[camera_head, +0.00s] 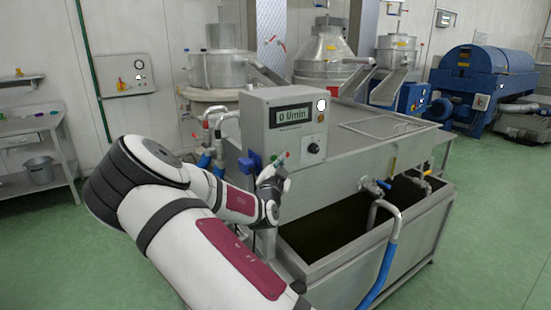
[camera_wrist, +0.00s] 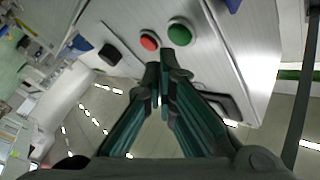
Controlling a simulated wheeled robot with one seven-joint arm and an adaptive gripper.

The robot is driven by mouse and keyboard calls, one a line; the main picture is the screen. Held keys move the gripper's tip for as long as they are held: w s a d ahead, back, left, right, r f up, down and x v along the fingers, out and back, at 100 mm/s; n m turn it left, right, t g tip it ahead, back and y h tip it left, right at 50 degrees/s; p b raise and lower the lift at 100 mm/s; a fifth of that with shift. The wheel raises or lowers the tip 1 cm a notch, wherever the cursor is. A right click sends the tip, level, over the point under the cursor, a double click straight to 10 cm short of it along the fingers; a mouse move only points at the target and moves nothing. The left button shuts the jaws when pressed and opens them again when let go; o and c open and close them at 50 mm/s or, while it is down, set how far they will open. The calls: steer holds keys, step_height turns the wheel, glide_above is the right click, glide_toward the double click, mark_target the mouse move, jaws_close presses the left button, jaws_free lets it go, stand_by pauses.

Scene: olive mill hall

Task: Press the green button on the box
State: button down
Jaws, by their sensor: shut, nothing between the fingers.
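The grey control box (camera_head: 258,112) stands on the steel tank, with a display reading 0 l/min. Its green button (camera_wrist: 180,33) shows clearly in the wrist view, with a red button (camera_wrist: 149,41) to its left and a black knob (camera_wrist: 110,54) beyond. In the head view the red button (camera_head: 287,155) shows just above my gripper (camera_head: 274,176), left of the knob (camera_head: 314,148). My gripper is shut and empty. In the wrist view its fingertips (camera_wrist: 163,72) point toward the panel, just below the two buttons in the picture. Contact with the panel cannot be told.
A blue fitting (camera_head: 250,162) sits at the box's left side. The open tank (camera_head: 345,255) with blue valves and a blue hose (camera_head: 385,262) lies below and to the right. Green floor is free at the right.

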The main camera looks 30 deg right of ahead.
steer(key=shift+s, duration=0.1)
steer(key=s+p, duration=0.3)
steer(key=s, duration=0.1)
steer(key=shift+s, duration=0.4)
steer(key=shift+d, duration=0.15)
stand_by(0.8)
